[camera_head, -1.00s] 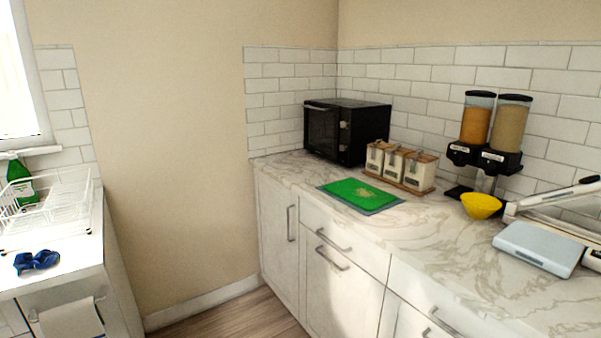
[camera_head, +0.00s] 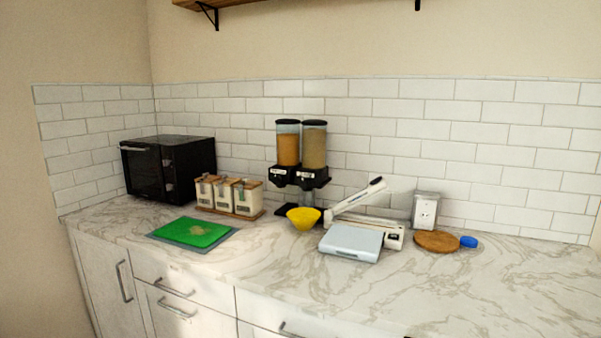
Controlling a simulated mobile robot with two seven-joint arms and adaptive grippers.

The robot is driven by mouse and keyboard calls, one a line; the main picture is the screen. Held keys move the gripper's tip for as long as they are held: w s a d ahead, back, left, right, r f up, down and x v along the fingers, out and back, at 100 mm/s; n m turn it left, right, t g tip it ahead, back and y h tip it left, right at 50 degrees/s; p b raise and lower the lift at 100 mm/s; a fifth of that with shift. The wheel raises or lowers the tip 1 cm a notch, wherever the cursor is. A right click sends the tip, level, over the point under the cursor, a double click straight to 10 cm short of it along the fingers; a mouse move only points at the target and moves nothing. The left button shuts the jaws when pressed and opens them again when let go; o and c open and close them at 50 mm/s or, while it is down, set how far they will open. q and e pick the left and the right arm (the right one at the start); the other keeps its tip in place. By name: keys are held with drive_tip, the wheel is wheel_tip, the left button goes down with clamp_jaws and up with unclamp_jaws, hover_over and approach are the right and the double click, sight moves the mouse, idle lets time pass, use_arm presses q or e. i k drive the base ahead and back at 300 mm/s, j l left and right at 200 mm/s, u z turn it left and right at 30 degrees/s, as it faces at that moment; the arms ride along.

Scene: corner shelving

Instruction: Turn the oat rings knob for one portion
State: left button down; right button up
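A double cereal dispenser (camera_head: 300,177) with a black body stands on the marble counter against the tiled wall. Its left canister (camera_head: 288,148) holds orange-brown contents and its right canister (camera_head: 314,148) holds paler tan contents. Each side has a small white label, too small to read, so I cannot tell which holds oat rings. The knobs are too small to make out. A yellow bowl (camera_head: 303,218) sits at the front of the dispenser, around below its outlets. Neither of my grippers shows in the head view.
Left of the dispenser are a canister rack (camera_head: 229,197), a green cutting board (camera_head: 193,232) and a black microwave (camera_head: 168,168). Close on its right are a pale blue scale (camera_head: 351,242) and a white long-armed device (camera_head: 362,206). A wooden board (camera_head: 437,241) lies farther right.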

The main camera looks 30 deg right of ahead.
sight(303, 182)
drive_tip(key=i+j, duration=0.3)
drive_tip(key=i+j+z, duration=0.1)
drive_tip(key=j+z, duration=0.15)
drive_tip(key=z, duration=0.2)
drive_tip(key=i+j+z, duration=0.1)
drive_tip(key=j+z, duration=0.15)
drive_tip(key=z, duration=0.25)
